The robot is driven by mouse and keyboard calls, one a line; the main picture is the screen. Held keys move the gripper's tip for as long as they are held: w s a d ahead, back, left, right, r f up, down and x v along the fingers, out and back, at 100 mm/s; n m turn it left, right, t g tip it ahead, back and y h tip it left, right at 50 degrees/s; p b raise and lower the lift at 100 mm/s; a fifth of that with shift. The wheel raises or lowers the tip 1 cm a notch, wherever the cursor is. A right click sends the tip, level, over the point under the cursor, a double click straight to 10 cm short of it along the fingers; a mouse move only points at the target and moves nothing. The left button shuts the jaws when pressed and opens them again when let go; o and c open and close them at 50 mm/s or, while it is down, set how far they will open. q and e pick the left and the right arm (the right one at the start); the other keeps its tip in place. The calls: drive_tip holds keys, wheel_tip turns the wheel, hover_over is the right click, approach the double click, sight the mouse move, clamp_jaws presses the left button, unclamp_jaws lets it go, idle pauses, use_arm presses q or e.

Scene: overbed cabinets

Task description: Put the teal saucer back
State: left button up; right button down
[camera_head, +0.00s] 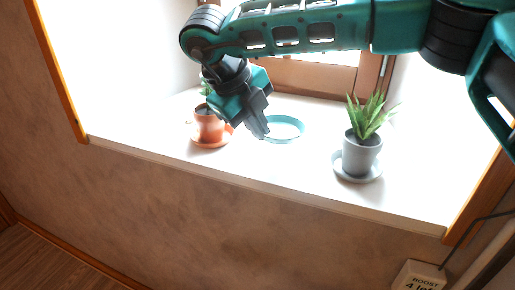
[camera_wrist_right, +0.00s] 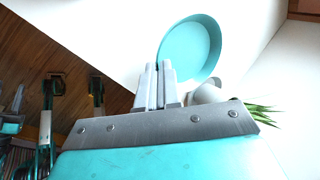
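The teal saucer (camera_head: 300,126) is round and shallow, and shows over the white windowsill between two potted plants. It also shows in the right wrist view (camera_wrist_right: 192,48), just beyond the fingertips. My right gripper (camera_head: 263,132) reaches down from above at the saucer's left edge. In the wrist view its two fingers (camera_wrist_right: 158,68) are nearly together, with the saucer's rim at their tips; it looks shut on the rim. I cannot tell whether the saucer touches the sill. My left gripper is in neither view.
An orange pot (camera_head: 208,124) on an orange saucer stands left of my right gripper, close to it. A grey pot (camera_head: 360,155) on a grey saucer stands to the right. The sill's front edge (camera_head: 250,184) is bare. A box (camera_head: 420,276) with printed lettering is at lower right.

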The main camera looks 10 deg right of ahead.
wheel_tip(320, 180, down, 5)
drive_tip(key=shift+b, duration=0.3)
drive_tip(key=c, duration=1.6)
unclamp_jaws()
drive_tip(key=shift+r, duration=0.1)
